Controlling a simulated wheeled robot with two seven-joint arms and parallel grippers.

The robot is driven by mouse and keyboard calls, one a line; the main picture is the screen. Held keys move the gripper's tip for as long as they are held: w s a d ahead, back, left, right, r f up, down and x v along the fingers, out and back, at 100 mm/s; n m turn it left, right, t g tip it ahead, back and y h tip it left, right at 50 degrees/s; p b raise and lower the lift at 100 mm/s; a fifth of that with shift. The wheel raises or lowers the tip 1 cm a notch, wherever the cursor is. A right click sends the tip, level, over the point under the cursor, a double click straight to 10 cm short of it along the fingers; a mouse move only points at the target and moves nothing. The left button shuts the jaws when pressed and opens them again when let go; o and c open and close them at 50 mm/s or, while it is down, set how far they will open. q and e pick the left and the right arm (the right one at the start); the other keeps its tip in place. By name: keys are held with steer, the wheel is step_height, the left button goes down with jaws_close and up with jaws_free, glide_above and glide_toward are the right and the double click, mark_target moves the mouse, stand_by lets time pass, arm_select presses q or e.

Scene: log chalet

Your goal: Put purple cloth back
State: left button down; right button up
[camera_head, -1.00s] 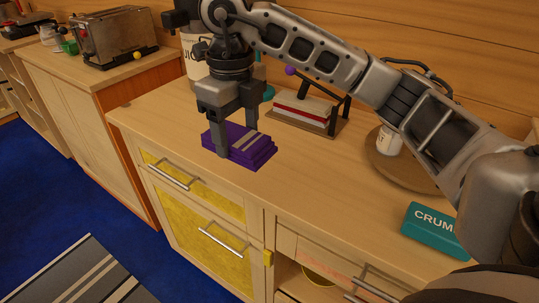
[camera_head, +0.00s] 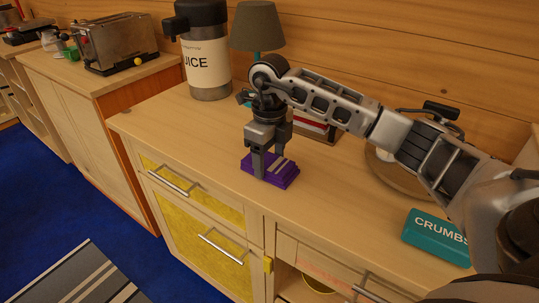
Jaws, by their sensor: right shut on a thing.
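The purple cloth (camera_head: 287,176) is a folded stack with pale stripes across its top. It is at the middle of the wooden counter (camera_head: 200,142), near the front edge; I cannot tell whether it rests on the wood or is just above it. My right gripper (camera_head: 268,164) points down over the cloth and is shut on it, one finger on the near side, the other partly hidden. My left gripper is not in view.
A juice dispenser (camera_head: 207,70) and a lamp (camera_head: 257,28) stand behind. A striped item in a holder (camera_head: 316,130) is behind my right gripper. A round wooden board (camera_head: 398,177) and a teal crumbs box (camera_head: 436,236) lie to the right. The counter left of the cloth is clear.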

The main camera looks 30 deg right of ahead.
mark_target(269, 161)
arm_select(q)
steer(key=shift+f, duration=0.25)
arm_select(e)
steer(key=shift+f, duration=0.1)
steer(key=o, duration=0.9)
steer(key=shift+r, duration=0.6)
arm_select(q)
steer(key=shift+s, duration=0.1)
arm_select(e)
step_height(269, 161, up, 11)
steer(key=shift+r, duration=0.1)
